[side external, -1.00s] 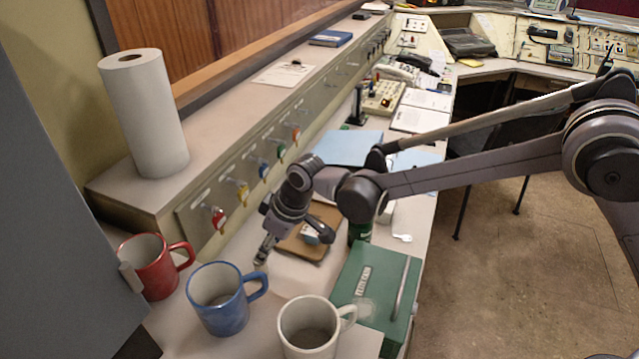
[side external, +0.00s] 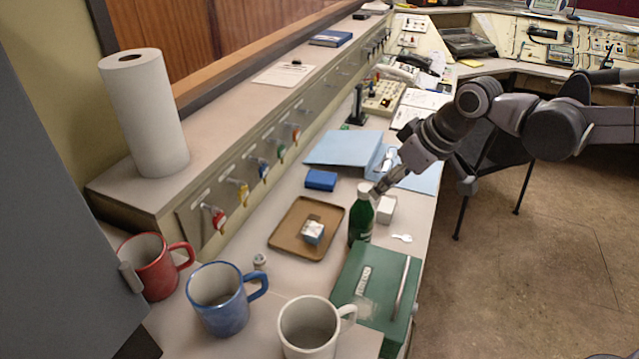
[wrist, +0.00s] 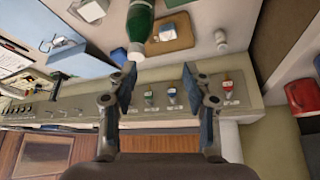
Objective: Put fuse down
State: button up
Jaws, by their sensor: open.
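A small pale cylinder (side external: 260,261), which looks like the fuse, stands upright on the desk between the brown tray (side external: 285,248) and the blue mug (side external: 222,300). It also shows in the wrist view (wrist: 221,40), clear of my fingers. My gripper (side external: 378,191) is open, with nothing between its fingers. It is raised at the right side of the desk, by the white cap of the green bottle (side external: 360,220). In the wrist view, the bottle cap shows close to the left finger of my gripper (wrist: 160,80); I cannot tell whether they touch.
A small blue and white box (side external: 313,233) sits on the tray. A blue box (side external: 321,180) lies behind it. A white box (side external: 387,208) stands beside the bottle, with a green metal case (side external: 365,285) in front. Red (side external: 152,268) and white (side external: 310,328) mugs flank the blue mug.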

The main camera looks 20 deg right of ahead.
jog(key=s+d+f+m+t+h, duration=0.1)
jog(key=s+d+m, duration=0.3)
jog(key=s+d, duration=1.1)
jog(key=shift+s+f+m+t+h, duration=0.15)
jog(key=shift+f+m+t+h, duration=0.2)
jog(key=shift+f+h, duration=0.2)
